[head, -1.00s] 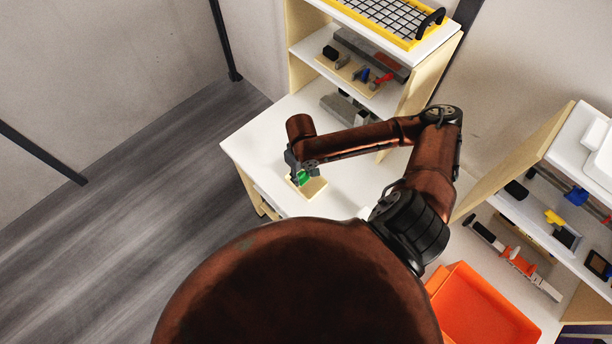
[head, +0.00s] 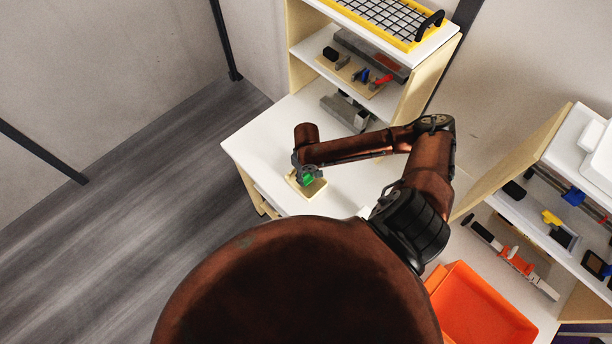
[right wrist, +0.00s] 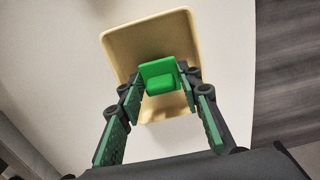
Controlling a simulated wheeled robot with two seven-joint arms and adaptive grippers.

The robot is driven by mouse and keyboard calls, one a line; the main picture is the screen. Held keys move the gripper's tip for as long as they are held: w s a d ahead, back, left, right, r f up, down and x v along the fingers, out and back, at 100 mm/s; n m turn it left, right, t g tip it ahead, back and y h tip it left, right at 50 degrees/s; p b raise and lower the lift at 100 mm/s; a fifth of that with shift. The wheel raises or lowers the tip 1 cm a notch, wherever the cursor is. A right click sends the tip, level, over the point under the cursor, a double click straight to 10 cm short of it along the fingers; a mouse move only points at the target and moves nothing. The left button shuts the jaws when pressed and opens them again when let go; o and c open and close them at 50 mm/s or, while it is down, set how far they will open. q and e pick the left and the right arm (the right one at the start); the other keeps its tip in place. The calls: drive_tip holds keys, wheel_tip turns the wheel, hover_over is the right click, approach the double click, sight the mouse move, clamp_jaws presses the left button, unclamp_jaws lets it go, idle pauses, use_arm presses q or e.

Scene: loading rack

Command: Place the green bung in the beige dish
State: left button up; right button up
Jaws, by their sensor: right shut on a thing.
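The green bung (head: 308,180) is a small bright green block. My right gripper (head: 304,174) is shut on it, above the beige dish (head: 320,187) on the white table. In the right wrist view, the bung (right wrist: 158,74) sits between the tips of my right gripper's fingers (right wrist: 160,84), which have green pads. The beige dish (right wrist: 122,42) is a shallow square tray with rounded corners, behind the bung. The bung is inside the dish's outline; I cannot tell whether it touches the dish floor. My left gripper is not in view.
A shelf unit (head: 410,88) with tools and a yellow-rimmed wire tray (head: 412,43) stands at the back of the table. A grey block (head: 345,112) lies on its lowest level. An orange bin (head: 480,305) is at lower right. The table (head: 255,150) left of the dish is clear.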

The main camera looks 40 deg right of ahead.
sight(306, 175)
drive_tip(key=o, duration=0.9)
drive_tip(key=shift+o, duration=0.2)
wheel_tip(306, 175, up, 12)
drive_tip(key=b, duration=0.1)
